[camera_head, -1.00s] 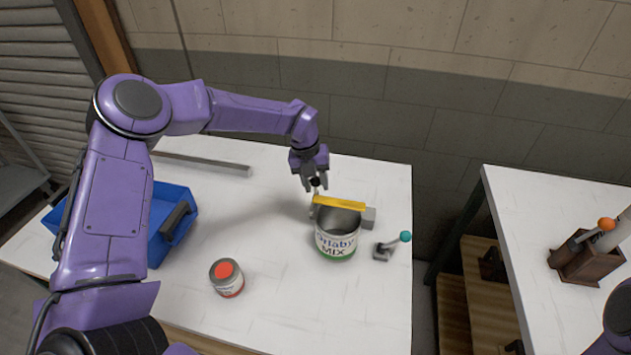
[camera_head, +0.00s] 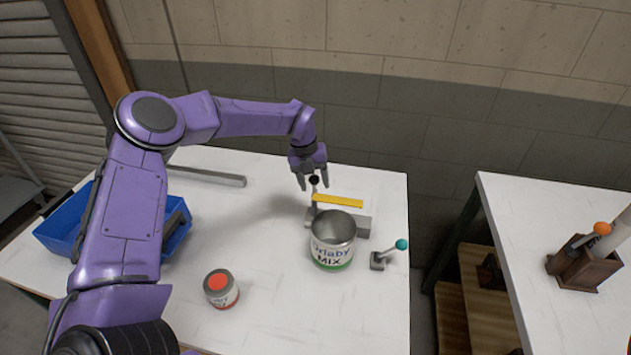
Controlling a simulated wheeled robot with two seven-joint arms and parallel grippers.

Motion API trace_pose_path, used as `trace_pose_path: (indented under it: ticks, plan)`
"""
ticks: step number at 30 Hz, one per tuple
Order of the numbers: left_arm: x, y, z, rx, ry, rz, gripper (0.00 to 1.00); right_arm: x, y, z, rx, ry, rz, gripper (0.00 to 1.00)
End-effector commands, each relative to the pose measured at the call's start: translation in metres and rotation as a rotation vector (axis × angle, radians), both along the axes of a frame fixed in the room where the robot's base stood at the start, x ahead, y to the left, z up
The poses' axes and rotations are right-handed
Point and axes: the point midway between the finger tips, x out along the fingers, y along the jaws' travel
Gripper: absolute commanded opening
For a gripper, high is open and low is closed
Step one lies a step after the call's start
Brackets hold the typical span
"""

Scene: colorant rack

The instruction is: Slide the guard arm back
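The guard arm is a yellow bar (camera_head: 338,201) lying level just behind the mouth of an open paint can (camera_head: 333,241) labelled "MIX". A short post with a black knob (camera_head: 314,180) stands at the bar's left end. A grey base block (camera_head: 363,226) shows behind the can. My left gripper (camera_head: 313,183) comes down from above, with its fingers spread on either side of the knob. A gap shows between fingers and knob, though contact in depth is hard to judge. My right gripper is out of view.
A small red-topped can (camera_head: 221,289) stands at the front. A blue bin (camera_head: 66,225) is at the left, partly behind my arm. A grey rail (camera_head: 205,176) lies at the back left. A teal-knobbed lever (camera_head: 400,245) stands right of the can. A second table (camera_head: 540,215) holds an orange-knobbed lever (camera_head: 601,229).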

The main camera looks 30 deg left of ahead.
Motion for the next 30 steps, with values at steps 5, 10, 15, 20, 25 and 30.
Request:
trace_pose_path:
  ticks: [5, 10, 15, 20, 25, 30]
  plan:
    - [0.001, -0.001, 0.0, 0.0, 0.0, -0.001, 0.57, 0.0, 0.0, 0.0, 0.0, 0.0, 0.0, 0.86]
    - [0.0, 0.003, 0.016, 0.0, -0.006, -0.001, 0.57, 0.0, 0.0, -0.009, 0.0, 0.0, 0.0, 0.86]
    - [-0.004, 0.01, 0.056, 0.0, -0.007, -0.001, 0.57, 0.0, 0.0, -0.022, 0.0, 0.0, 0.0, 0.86]
    - [-0.008, 0.016, 0.088, 0.0, -0.005, 0.0, 0.57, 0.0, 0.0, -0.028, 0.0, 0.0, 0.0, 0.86]
    - [-0.01, 0.017, 0.102, -0.001, -0.001, -0.001, 0.57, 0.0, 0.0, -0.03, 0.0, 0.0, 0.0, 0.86]
    - [-0.01, 0.018, 0.104, -0.001, -0.001, -0.001, 0.57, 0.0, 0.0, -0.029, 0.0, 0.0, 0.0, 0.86]
